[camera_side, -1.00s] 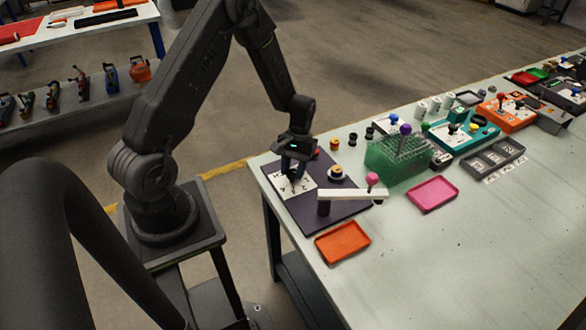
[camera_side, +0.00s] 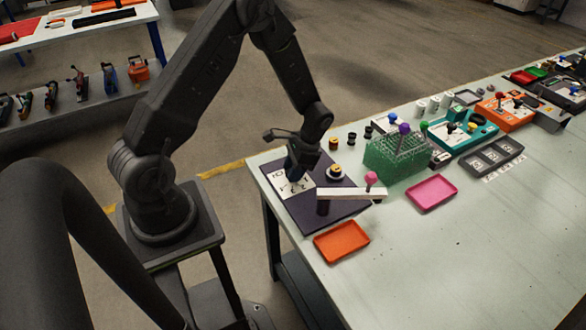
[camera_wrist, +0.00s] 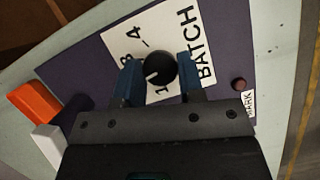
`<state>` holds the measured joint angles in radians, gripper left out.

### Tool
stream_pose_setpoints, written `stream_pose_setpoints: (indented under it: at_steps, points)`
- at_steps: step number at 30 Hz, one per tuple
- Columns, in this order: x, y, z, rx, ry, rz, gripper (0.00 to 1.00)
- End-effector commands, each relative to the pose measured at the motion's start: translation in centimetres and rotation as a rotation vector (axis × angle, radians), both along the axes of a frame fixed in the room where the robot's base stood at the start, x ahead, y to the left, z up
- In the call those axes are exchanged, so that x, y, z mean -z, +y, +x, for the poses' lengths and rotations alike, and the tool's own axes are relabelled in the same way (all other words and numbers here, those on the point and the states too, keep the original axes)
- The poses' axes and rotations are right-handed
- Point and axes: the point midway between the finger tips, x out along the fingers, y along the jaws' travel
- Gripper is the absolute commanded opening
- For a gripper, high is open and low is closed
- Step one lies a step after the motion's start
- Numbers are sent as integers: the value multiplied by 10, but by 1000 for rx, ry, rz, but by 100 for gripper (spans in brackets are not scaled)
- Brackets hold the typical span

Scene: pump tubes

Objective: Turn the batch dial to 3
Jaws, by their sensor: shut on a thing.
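The batch dial is a round black knob (camera_wrist: 161,68) with a white pointer line, on a white card (camera_wrist: 120,40) printed BATCH. The numerals 1, 3 and 4 show around it; the place between 1 and 3 is behind a finger. The pointer line aims down-left, towards that covered place, so the exact setting cannot be read. My gripper (camera_wrist: 161,76) has its blue fingers on opposite sides of the knob, shut on it. In the side view my gripper (camera_side: 294,174) stands over the card (camera_side: 289,190) and hides the knob.
The card lies on a dark mat (camera_side: 318,220). A white bar (camera_side: 345,194) with a pink ball (camera_side: 370,178) is close on the right. A dark red button (camera_wrist: 238,84) is labelled MARK.

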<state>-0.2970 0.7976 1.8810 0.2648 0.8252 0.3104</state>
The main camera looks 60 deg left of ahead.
Motion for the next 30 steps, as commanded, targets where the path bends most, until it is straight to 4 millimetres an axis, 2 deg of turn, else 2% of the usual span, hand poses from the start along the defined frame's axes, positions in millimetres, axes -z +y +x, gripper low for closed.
stream_pose_setpoints:
  at_steps: [15,30]
  points:
    - [-1,-2,-1,420,0,1,12]
    - [-1,-2,-1,557,0,1,12]
